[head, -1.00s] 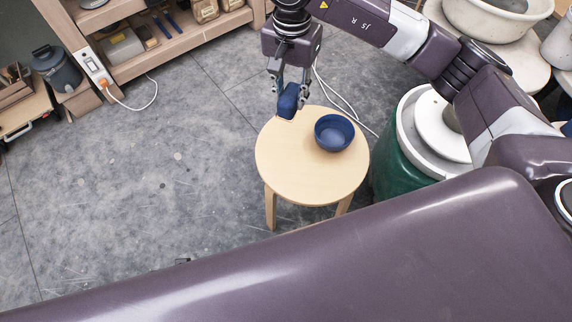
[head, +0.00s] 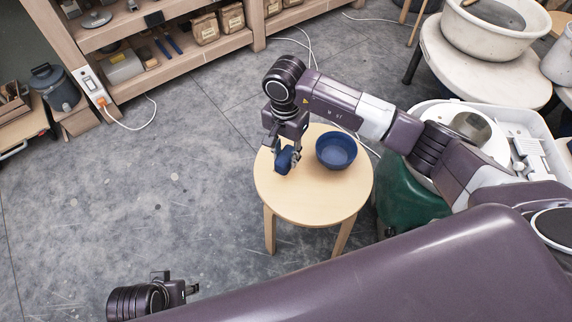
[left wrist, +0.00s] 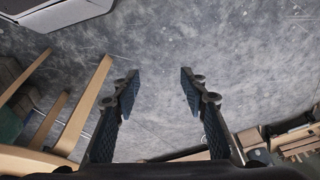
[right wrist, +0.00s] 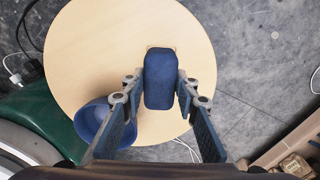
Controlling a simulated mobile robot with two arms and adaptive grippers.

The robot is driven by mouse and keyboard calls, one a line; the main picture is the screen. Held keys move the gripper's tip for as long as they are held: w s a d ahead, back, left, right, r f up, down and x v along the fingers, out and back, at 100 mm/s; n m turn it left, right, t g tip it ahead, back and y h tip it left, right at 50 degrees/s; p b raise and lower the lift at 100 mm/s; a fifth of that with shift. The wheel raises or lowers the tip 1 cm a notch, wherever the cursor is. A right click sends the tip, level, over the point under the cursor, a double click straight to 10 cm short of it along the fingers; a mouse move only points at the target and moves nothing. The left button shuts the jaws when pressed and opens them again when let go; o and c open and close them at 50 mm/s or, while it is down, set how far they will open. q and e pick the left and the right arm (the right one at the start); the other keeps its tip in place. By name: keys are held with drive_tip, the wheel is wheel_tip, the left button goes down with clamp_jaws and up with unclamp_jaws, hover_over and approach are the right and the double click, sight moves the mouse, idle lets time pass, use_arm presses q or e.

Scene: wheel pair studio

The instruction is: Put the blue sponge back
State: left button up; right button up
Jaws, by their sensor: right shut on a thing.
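The blue sponge (head: 284,160) is held in my right gripper (head: 287,154) over the left part of a round wooden stool (head: 302,203). In the right wrist view the sponge (right wrist: 160,78) sits between the two fingertips, which press its sides. A gap between it and the stool top is hard to judge. A blue bowl (head: 336,150) stands on the stool, right of the sponge, and is partly hidden by a finger in the right wrist view. My left gripper (left wrist: 160,88) is open and empty above the grey floor.
A wooden shelf unit (head: 182,60) with paper bags and tools stands at the back left. A green bin (head: 408,200) is right of the stool. A white table (head: 482,68) with a basin stands at the upper right. White cables lie on the floor. Floor left of the stool is clear.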

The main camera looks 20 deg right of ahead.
wheel_tip(320, 180, down, 4)
drive_tip(key=shift+f+b, duration=0.15)
drive_tip(key=shift+b, duration=0.15)
use_arm(q)
drive_tip(key=v, duration=0.2)
drive_tip(key=shift+w+a+r, duration=0.1)
drive_tip(key=shift+w+r, duration=0.1)
drive_tip(key=shift+r, duration=0.15)
use_arm(e)
drive_tip(key=shift+f, duration=0.15)
use_arm(q)
drive_tip(key=shift+r, duration=0.1)
drive_tip(key=shift+r, duration=0.3)
use_arm(e)
drive_tip(key=shift+f, duration=0.15)
drive_tip(key=o, duration=0.9)
drive_tip(key=shift+c, duration=0.2)
drive_tip(key=o, duration=0.4)
use_arm(q)
drive_tip(key=shift+r, duration=0.3)
